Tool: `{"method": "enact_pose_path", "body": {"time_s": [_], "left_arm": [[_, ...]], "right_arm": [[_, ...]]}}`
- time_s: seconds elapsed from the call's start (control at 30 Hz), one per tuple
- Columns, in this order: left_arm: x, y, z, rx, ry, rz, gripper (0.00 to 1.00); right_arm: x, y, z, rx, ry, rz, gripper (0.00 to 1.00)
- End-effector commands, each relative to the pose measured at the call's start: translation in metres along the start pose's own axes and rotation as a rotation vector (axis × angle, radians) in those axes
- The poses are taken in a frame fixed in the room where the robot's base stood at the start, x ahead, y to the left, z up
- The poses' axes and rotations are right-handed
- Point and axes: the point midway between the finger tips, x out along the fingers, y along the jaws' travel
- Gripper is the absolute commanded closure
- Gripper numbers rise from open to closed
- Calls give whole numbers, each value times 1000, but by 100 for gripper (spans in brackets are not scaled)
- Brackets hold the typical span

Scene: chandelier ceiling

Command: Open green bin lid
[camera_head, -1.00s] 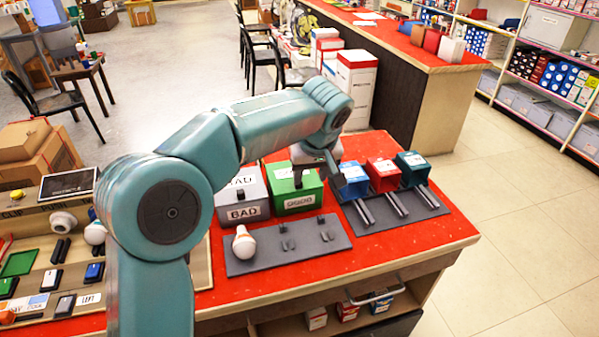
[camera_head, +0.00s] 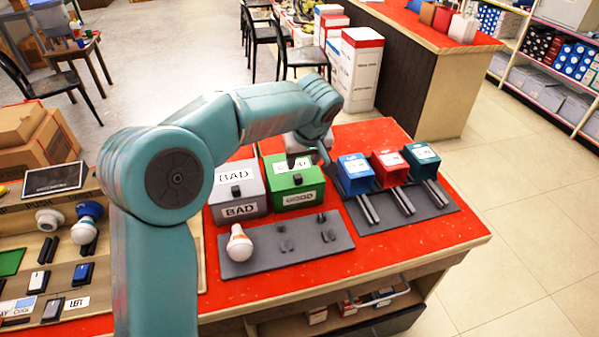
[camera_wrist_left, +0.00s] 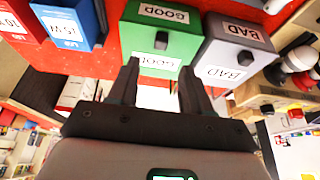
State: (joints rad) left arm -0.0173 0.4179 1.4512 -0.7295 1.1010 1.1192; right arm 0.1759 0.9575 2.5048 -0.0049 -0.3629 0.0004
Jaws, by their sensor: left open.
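The green bin (camera_head: 309,197) stands on the red table top with its lid shut. A dark knob sits on the lid, and the labels read GOOD. In the left wrist view, the green bin (camera_wrist_left: 132,37) appears upside down, with its knob (camera_wrist_left: 161,40) just beyond the fingertips. My left gripper (camera_head: 308,157) hangs above the back of the bin in the head view. Its two dark fingers are apart with nothing between them, also in the left wrist view (camera_wrist_left: 160,68). I see no clear contact with the knob. My right gripper is not in view.
A grey BAD bin (camera_head: 240,210) stands directly left of the green bin. Blue (camera_head: 355,175), red (camera_head: 390,167) and teal (camera_head: 422,160) boxes stand on the right. A white bulb (camera_head: 239,243) rests on a grey tray (camera_head: 290,262) in front.

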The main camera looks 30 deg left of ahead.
Motion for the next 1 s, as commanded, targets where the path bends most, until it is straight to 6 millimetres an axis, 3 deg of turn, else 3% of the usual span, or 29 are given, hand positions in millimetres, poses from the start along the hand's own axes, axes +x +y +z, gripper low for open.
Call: {"method": "enact_pose_path", "body": {"time_s": [0.2, 0.4, 0.8, 0.83, 0.97, 1.0], "left_arm": [[51, 0, -1, -1, -3, -3, 51], [81, 2, -2, 0, -1, -1, 51], [91, 2, -4, -1, 1, 1, 51], [91, 2, -4, -1, 0, 1, 58], [91, 2, -4, -1, 1, 1, 100], [91, 2, -4, -1, 1, 1, 100]], "right_arm": [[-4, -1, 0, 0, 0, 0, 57], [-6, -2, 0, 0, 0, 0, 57], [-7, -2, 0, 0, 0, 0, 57], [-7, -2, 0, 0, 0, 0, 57], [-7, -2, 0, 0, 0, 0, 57], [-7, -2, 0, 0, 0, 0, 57]]}}
